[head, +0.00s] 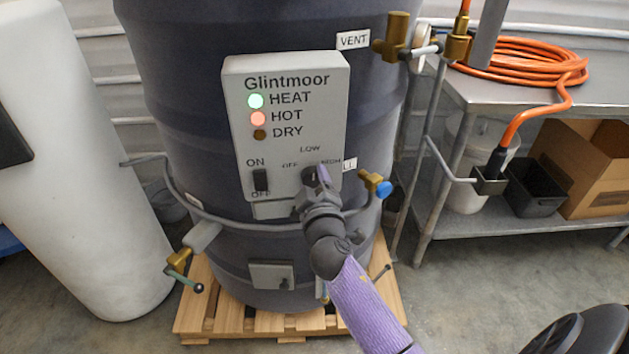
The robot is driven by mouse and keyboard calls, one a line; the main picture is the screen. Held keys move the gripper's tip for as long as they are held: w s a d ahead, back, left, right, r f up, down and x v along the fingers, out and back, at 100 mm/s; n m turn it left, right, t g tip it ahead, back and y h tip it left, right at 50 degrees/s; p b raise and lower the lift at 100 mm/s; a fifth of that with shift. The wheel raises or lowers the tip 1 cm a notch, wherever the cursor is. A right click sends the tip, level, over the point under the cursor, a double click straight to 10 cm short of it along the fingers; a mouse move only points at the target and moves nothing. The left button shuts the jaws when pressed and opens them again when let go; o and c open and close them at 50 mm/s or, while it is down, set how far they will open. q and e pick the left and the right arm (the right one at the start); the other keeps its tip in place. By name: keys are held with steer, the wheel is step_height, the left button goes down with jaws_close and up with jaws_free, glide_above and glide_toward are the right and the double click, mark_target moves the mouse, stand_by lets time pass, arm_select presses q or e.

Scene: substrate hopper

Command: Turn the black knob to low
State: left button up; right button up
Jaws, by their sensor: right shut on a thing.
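The grey control panel (236,125) reads "Glintmoor" and is fixed to the front of a big dark drum. The black knob (308,176) is at its lower right, mostly hidden behind my right gripper. "LOW" is printed above the knob and "OFF" to its upper left; a label to its right is partly covered. My right gripper (318,178) reaches up from below and is shut on the knob. I cannot tell where the knob's pointer stands. My left gripper is not in view.
A black rocker switch (260,180) is left of the knob. A pipe (215,217) with valves curves below the panel. A metal table (490,95) stands right.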

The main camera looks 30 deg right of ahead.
steer(key=shift+n, duration=0.4)
steer(key=o, duration=1.3)
steer(key=shift+s, duration=0.1)
steer(key=v, duration=0.9)
steer(key=shift+s+a+p, duration=0.2)
steer(key=shift+s+p, duration=0.15)
